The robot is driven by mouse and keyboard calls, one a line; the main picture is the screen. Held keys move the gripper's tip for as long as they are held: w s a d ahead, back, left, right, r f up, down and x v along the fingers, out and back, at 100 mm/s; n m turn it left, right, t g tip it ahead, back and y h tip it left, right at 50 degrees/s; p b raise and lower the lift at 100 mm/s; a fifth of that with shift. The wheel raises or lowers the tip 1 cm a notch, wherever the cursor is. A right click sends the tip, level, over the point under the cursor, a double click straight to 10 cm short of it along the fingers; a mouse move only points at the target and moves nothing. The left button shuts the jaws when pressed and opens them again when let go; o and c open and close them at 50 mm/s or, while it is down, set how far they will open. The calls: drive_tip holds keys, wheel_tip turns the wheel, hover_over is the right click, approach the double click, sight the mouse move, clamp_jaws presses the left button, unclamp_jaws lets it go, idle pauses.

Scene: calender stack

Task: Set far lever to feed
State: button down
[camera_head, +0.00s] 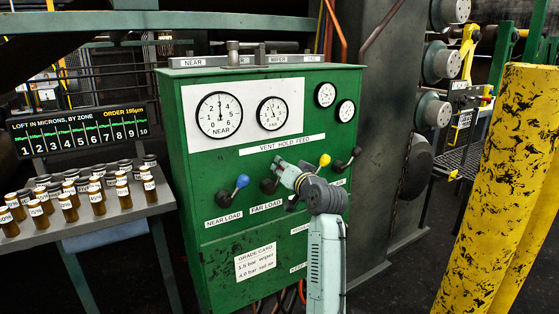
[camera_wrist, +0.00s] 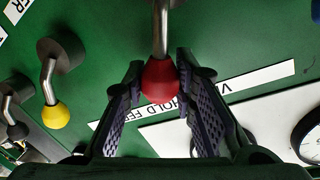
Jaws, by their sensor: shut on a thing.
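The far lever has a red knob (camera_wrist: 160,82) on a steel shaft, on the green cabinet (camera_head: 200,262). In the wrist view the shaft runs straight from the pivot towards the VENT HOLD FEED strip (camera_wrist: 258,82), and the knob overlaps the strip near HOLD. My gripper (camera_wrist: 161,86) has one finger on each side of the red knob and is shut on it. In the head view my gripper (camera_head: 280,168) is above the FAR LOAD label (camera_head: 266,207) and hides the knob. The same strip (camera_head: 282,144) is just above it.
The blue-knobbed near lever (camera_head: 242,181) is to the left. A yellow-knobbed lever (camera_head: 324,160) and a black-knobbed lever (camera_head: 356,152) are close on the right. Gauges (camera_head: 219,115) are above. A bottle table (camera_head: 105,218) stands left, yellow posts (camera_head: 505,190) right.

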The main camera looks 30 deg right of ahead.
drive_tip(key=shift+d+f+m+p, duration=0.45)
drive_tip(key=shift+d+m+p, duration=0.3)
drive_tip(key=shift+m, duration=0.35)
drive_tip(key=c, duration=1.3)
unclamp_jaws()
drive_tip(key=shift+s+a, duration=0.1)
drive_tip(key=s+a+r, duration=0.1)
drive_tip(key=s, duration=1)
drive_tip(key=shift+s+a+r, duration=0.15)
drive_tip(key=shift+s+r, duration=0.05)
drive_tip(key=shift+s, duration=0.15)
